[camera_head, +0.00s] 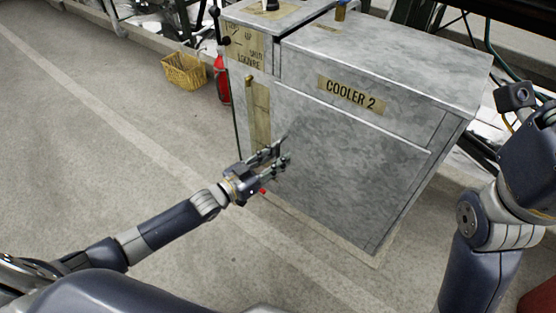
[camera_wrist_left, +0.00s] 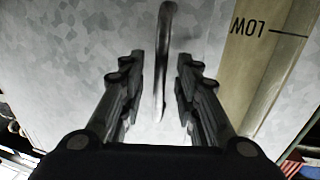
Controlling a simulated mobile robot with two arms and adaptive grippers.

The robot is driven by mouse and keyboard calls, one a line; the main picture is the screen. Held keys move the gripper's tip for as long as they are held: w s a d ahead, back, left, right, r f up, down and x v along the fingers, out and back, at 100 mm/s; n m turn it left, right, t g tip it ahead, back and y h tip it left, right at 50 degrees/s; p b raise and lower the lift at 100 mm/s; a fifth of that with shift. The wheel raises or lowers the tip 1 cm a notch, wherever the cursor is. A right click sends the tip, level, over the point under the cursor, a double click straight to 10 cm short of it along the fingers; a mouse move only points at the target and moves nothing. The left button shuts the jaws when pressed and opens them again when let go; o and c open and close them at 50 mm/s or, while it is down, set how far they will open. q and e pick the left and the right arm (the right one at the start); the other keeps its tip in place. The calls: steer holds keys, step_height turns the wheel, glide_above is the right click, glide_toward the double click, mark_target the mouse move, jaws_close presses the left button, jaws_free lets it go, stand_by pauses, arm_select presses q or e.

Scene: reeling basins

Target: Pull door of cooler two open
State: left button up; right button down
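The grey metal cabinet labelled COOLER 2 (camera_head: 352,92) stands in front of me, and its large front door (camera_head: 350,165) looks shut. My left gripper (camera_head: 283,152) is at the left part of the door, beside a tan strip. In the left wrist view the left gripper (camera_wrist_left: 160,95) is open, with a curved metal handle (camera_wrist_left: 165,50) between its two fingers. Neither finger visibly touches the handle. In the head view the gripper hides most of the handle. My right arm is raised at the right edge, and its fingers cannot be made out.
A yellow basket (camera_head: 185,71) and a red bottle-like object (camera_head: 221,80) stand on the floor left of the cabinet. A tan gauge strip marked LOW (camera_wrist_left: 250,60) runs beside the handle. The floor at the left and in front is clear.

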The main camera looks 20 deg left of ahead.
arm_select(q)
steer(key=shift+w+d, duration=0.2)
steer(key=shift+w, duration=0.1)
jaws_close()
steer(key=shift+s, duration=0.1)
